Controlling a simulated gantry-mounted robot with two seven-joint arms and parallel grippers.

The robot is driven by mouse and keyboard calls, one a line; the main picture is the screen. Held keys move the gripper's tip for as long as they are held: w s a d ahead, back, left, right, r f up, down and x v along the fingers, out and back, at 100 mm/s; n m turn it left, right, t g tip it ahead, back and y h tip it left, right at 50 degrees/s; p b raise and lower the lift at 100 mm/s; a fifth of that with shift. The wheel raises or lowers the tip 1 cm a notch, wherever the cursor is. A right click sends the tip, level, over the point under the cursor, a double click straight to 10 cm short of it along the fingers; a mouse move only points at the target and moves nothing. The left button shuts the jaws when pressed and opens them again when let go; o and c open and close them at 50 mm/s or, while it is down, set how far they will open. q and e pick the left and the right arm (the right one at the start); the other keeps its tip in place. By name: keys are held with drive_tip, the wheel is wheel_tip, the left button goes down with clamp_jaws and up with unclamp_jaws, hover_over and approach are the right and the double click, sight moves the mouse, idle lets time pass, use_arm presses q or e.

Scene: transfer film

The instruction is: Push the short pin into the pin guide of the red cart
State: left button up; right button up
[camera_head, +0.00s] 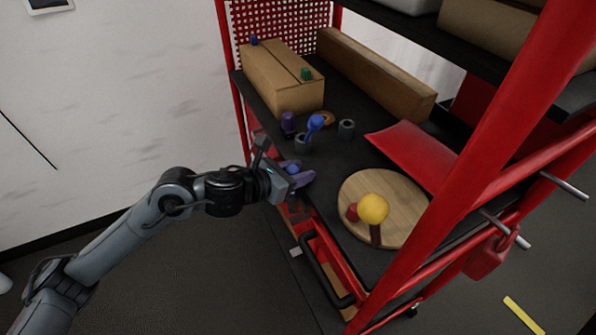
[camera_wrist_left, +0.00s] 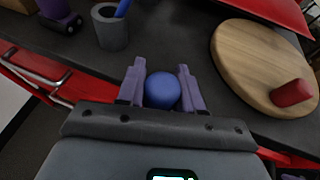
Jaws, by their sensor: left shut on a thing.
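My left gripper (camera_head: 300,179), with purple fingers, is shut on a blue round-headed piece (camera_head: 292,169) at the near edge of the black shelf. In the left wrist view the blue round head (camera_wrist_left: 162,90) sits between the fingers (camera_wrist_left: 162,85); any shaft below it is hidden, so I cannot tell its length. The red cart (camera_head: 408,255) has red posts and rails around the shelf. A grey cylinder (camera_head: 302,143) stands behind the gripper with a blue-headed pin (camera_head: 315,122) leaning in it. I cannot make out which part is the pin guide. My right gripper is not in view.
A second grey cylinder (camera_head: 346,129) and a purple piece (camera_head: 288,122) stand near the first. Cardboard boxes (camera_head: 280,78) stand behind; a red padlock (camera_head: 488,257) hangs right.

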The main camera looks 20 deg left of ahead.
use_arm(q)
drive_tip(key=shift+f+b, duration=0.4)
drive_tip(key=shift+r, duration=0.15)
drive_tip(key=shift+r, duration=0.25)
drive_tip(key=shift+r+p, duration=0.1)
drive_tip(key=shift+p, duration=0.3)
